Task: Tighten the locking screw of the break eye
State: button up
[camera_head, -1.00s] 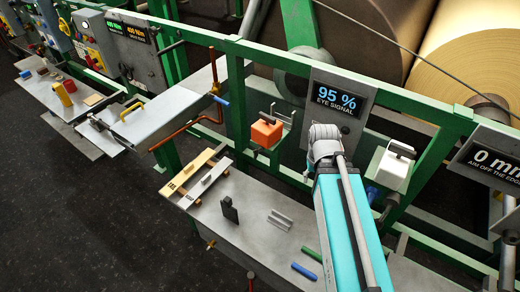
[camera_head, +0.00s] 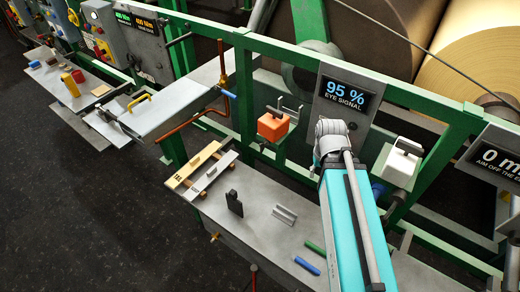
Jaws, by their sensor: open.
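An orange box-shaped unit (camera_head: 272,127) and a white one (camera_head: 400,163) are mounted on the green frame, either side of a display panel (camera_head: 348,95) reading "95 % EYE SIGNAL". Which one is the break eye is not labelled. I cannot make out its locking screw. A small blue grip (camera_head: 377,190) shows below and left of the white unit. My teal arm rises from the bottom right, and its grey joint is in front of the panel's lower edge. My gripper's fingers do not show; they are hidden behind the arm or out of frame.
A grey shelf (camera_head: 262,222) below holds a black block (camera_head: 234,203), a metal bracket (camera_head: 284,215), and blue (camera_head: 307,266) and green (camera_head: 315,248) rods. A copper pipe (camera_head: 221,62) and green rails (camera_head: 300,58) bound the area. Dark floor is open at left.

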aim_at(262, 145)
jog(key=u, duration=0.5)
jog(key=k, duration=1.45)
jog(key=z, duration=0.45)
jog(key=i, duration=1)
jog(key=u, duration=0.1)
